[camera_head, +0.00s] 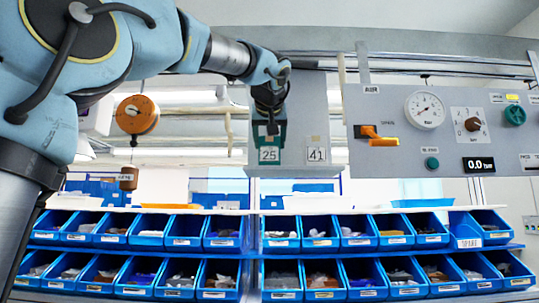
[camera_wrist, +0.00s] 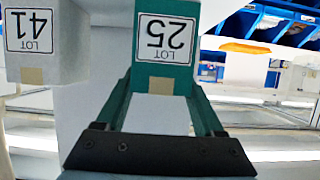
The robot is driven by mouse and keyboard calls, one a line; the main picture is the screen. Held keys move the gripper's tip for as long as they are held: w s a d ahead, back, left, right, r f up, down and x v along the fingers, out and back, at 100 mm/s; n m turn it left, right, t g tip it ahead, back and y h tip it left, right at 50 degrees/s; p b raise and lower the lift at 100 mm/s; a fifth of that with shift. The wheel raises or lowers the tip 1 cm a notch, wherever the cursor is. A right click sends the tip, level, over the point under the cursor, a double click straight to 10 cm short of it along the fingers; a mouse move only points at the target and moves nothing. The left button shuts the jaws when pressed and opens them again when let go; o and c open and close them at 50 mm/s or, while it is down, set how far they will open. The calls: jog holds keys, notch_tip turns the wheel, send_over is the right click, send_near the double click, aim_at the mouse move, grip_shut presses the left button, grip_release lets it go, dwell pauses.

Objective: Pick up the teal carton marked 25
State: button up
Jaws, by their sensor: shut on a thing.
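The teal carton (camera_head: 267,143) shows its white label with 25 facing the head camera. My gripper (camera_head: 270,122) is above it, pointing down, and is shut on it. In the wrist view the teal carton (camera_wrist: 183,72) sits between the far ends of the two fingers (camera_wrist: 163,88), its label upside down in that picture. A grey carton marked 41 (camera_head: 316,155) stands to the right in the head view and to the left in the wrist view (camera_wrist: 40,70), apart from the teal one.
A grey panel (camera_head: 385,110) at the right carries a gauge (camera_head: 424,109), knobs and an orange lever (camera_head: 376,135). An orange round device (camera_head: 137,114) hangs at the left. Rows of blue bins (camera_head: 300,240) are below. Rails run along the top.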

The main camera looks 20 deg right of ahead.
jog(key=c, duration=0.9)
jog(key=shift+o, duration=0.2)
jog(key=shift+r, duration=0.2)
